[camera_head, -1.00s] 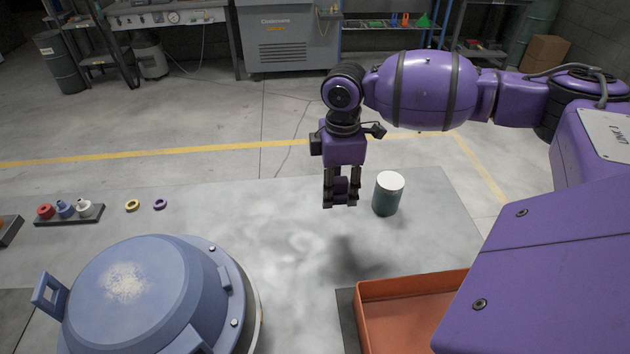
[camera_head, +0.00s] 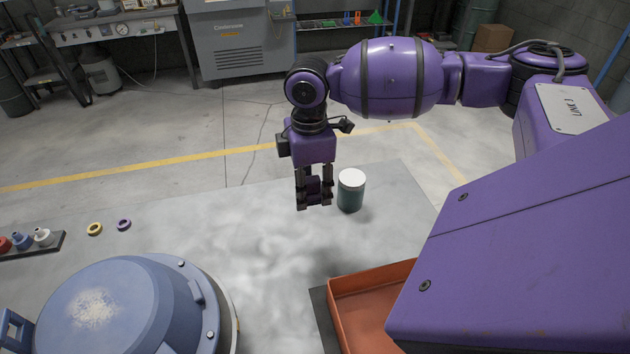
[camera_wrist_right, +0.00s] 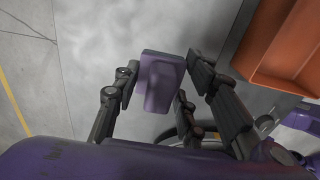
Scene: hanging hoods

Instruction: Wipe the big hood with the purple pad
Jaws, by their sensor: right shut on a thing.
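The big hood (camera_head: 140,310) is a blue-grey dome with a bolted rim at the lower left of the head view. A pale, dusty patch (camera_head: 92,308) shows on its top. My right gripper (camera_head: 314,203) is shut on the purple pad (camera_wrist_right: 158,84), which sits between its fingers in the right wrist view. In the head view the gripper points down over the grey table, to the right of the hood and apart from it. The pad is partly hidden by the fingers there. My left gripper is not in view.
A dark green canister with a white lid (camera_head: 351,192) stands just right of my right gripper. An orange tray (camera_head: 372,278) is at the lower right. A yellow ring (camera_head: 95,229), a purple ring (camera_head: 124,225) and a rack of small fittings (camera_head: 62,240) lie at the left. The table's middle is clear.

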